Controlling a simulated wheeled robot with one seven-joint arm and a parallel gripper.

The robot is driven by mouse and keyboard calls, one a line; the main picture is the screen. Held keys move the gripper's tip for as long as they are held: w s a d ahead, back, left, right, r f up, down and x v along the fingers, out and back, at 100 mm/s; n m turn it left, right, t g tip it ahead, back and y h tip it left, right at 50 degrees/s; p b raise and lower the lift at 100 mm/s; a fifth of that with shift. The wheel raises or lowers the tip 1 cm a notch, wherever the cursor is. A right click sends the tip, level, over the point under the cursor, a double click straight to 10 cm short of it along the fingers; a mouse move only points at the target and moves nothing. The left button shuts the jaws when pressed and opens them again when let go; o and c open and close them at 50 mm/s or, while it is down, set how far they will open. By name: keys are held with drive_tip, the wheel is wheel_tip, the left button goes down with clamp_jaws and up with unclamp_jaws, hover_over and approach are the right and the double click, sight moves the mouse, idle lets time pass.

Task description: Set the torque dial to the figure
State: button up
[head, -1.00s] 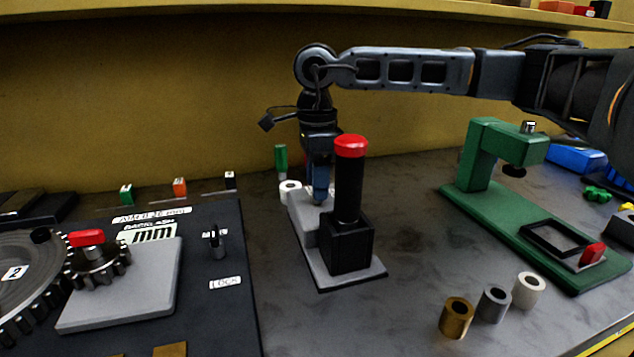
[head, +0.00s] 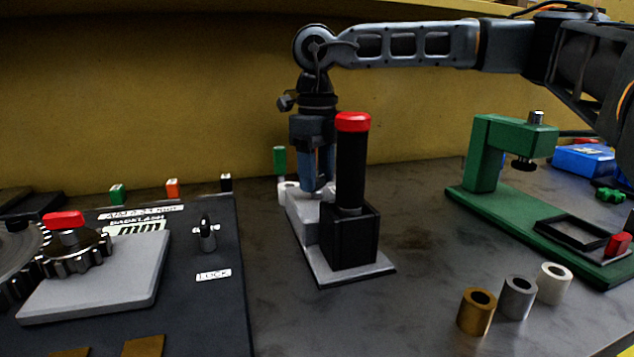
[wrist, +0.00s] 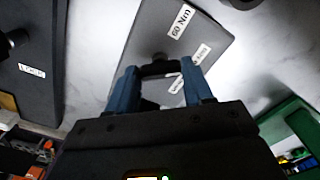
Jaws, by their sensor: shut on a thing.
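The torque unit has a grey base (head: 355,272), a black block and an upright black handle with a red cap (head: 353,122). My gripper (head: 318,192) points straight down behind the handle, at the low grey block of the unit. In the wrist view, my gripper's blue fingers (wrist: 160,78) are shut on a dark dial (wrist: 160,69), partly hidden between them. A "60 Nm" label (wrist: 181,21) lies on the grey plate beyond the fingers. A second label (wrist: 200,54) near the right finger is too blurred to read. The dial's setting cannot be read.
A black panel with a gear (head: 75,250), a small lever (head: 207,235) and a LOCK label stands at left. A green press (head: 510,185) stands at right. Several loose bushings (head: 516,297) stand in front of it. The bench between is clear.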

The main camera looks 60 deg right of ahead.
sight(317, 178)
drive_tip(key=shift+m+b, duration=0.35)
drive_tip(key=shift+m, duration=0.25)
drive_tip(key=o, duration=1)
drive_tip(key=shift+o, duration=0.2)
drive_tip(key=shift+r+p, duration=0.4)
drive_tip(key=shift+r, duration=3.55)
